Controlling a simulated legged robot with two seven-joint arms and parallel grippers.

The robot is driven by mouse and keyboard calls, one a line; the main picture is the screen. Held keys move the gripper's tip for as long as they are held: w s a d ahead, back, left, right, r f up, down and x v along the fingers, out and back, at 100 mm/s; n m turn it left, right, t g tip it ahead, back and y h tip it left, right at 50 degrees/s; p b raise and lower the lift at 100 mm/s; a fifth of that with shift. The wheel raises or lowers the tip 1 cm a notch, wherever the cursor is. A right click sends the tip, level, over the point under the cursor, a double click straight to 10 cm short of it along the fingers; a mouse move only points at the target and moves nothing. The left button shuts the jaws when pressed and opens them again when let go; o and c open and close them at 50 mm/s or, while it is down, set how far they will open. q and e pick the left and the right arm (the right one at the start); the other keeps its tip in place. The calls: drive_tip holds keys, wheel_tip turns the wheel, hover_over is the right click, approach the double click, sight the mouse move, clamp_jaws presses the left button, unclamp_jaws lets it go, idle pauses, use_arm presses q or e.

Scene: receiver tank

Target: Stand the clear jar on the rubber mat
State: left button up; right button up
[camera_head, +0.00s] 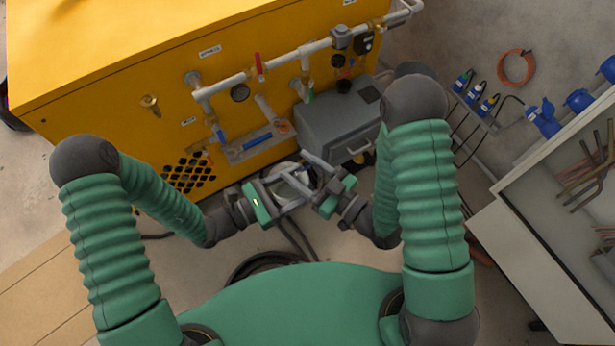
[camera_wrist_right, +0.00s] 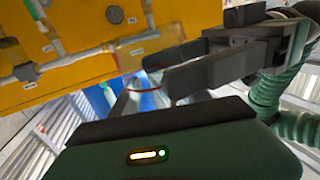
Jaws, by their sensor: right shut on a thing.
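The clear jar (camera_head: 288,184) is between my two grippers in the head view, in front of the yellow tank housing. It looks pale and see-through, and fingers cover much of it. My right gripper (camera_head: 296,167) is shut on it from the right. My left gripper (camera_head: 298,188) comes in from the left, its fingers close beside the jar. In the right wrist view the left gripper's dark fingers (camera_wrist_right: 162,72) are spaced apart near a see-through, red-edged shape; I cannot tell whether they grip it. I cannot make out the rubber mat with certainty.
The yellow housing (camera_head: 95,60) carries pale pipes, valves and a gauge. A small grey ledge (camera_head: 240,155) holds a blue-handled item. A grey box (camera_head: 335,125) stands beside it. A white-edged bench (camera_head: 560,215) is at right. Black hoses lie on the floor below my grippers.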

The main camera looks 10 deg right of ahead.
use_arm(q)
drive_tip(key=shift+x, duration=1.4)
drive_tip(key=shift+c, duration=0.3)
drive_tip(key=shift+a, duration=0.15)
drive_tip(key=c, duration=1)
use_arm(e)
drive_tip(key=o, duration=1.5)
